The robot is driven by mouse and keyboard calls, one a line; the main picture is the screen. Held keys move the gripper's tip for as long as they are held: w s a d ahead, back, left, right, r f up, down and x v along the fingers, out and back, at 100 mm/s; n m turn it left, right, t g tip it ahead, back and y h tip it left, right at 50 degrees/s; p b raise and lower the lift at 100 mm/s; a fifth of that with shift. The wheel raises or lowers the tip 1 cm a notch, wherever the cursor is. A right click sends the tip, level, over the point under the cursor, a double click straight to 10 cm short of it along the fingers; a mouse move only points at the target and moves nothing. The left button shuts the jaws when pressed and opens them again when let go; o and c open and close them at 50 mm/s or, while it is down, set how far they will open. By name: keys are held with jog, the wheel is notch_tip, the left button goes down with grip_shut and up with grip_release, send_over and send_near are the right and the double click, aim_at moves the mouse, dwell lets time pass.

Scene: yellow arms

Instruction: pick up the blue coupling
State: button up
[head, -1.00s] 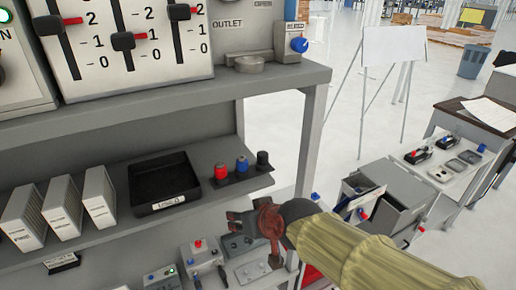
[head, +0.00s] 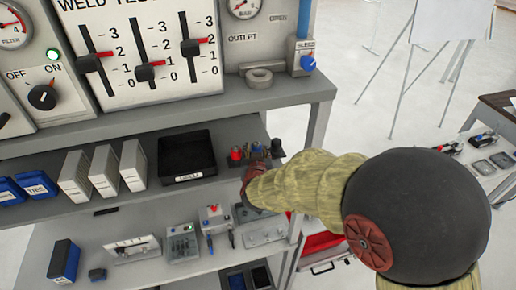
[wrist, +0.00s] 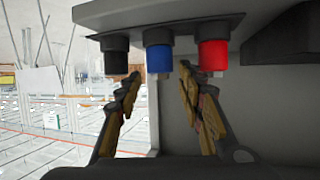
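The blue coupling (head: 257,147) stands on a dark strip on the middle shelf, between a red coupling (head: 236,153) and a black coupling (head: 277,146). My wrist and arm partly hide it in the head view. In the wrist view, which looks upside down, the blue coupling (wrist: 159,60) hangs between the red coupling (wrist: 213,56) on the right and the black coupling (wrist: 116,62) on the left. My gripper (wrist: 160,77) is open and empty. Its two fingers point at the blue coupling, one to each side of it; I cannot tell whether they touch.
A black tray (head: 164,166) and several white binders (head: 104,170) stand left of the couplings. The upper shelf (head: 230,107) overhangs them, with a grey post (head: 317,125) at right. A lower surface holds small devices. A side table (head: 490,165) stands farther right.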

aim_at(256, 147)
jog(key=p+x, duration=0.1)
jog(key=x, duration=0.4)
jog(key=shift+w, duration=0.1)
jog(key=shift+c, duration=1.4)
jog(key=c, duration=0.7)
